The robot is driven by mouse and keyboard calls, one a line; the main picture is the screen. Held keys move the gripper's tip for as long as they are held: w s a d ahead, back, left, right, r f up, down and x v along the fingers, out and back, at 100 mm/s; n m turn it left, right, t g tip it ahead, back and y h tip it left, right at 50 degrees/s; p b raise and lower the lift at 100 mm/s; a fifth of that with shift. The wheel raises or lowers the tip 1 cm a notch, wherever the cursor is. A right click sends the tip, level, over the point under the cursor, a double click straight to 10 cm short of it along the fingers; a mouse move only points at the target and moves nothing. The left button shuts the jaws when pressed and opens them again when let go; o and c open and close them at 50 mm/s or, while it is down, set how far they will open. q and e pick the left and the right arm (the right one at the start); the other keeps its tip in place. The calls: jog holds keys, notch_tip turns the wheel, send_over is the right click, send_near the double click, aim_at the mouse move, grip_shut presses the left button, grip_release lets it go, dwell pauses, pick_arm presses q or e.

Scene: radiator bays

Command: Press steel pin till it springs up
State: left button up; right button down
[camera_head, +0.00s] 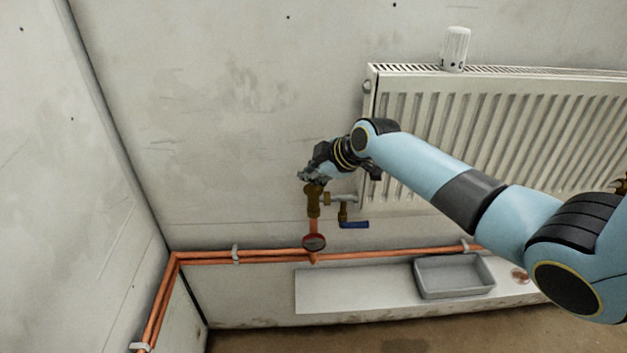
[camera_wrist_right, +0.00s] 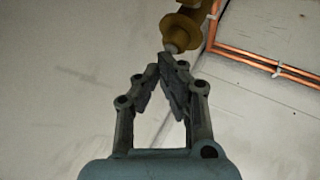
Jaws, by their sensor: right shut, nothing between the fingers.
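The brass valve body (camera_head: 313,202) stands on a copper pipe at the radiator's lower left corner; it also shows at the top of the right wrist view (camera_wrist_right: 181,28). The steel pin (camera_wrist_right: 171,48) is a small pale stub on the end of the brass body. My right gripper (camera_head: 307,177) is at the valve's upper end in the head view. In the right wrist view its fingers (camera_wrist_right: 160,64) are shut and empty, with the tips close to the pin. I cannot tell whether they touch it. In the head view the gripper hides the pin. My left gripper is not in view.
The radiator (camera_head: 500,135) fills the right, with a white thermostatic head (camera_head: 455,49) standing on top. Copper pipes (camera_head: 205,257) run along the wall. A grey tray (camera_head: 455,293) sits on a white ledge (camera_head: 345,302).

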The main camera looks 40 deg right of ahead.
jog(key=shift+r+p, duration=0.8)
jog(key=shift+r, duration=0.05)
notch_tip(320, 180, up, 5)
jog(key=p, duration=0.4)
dwell(1.0)
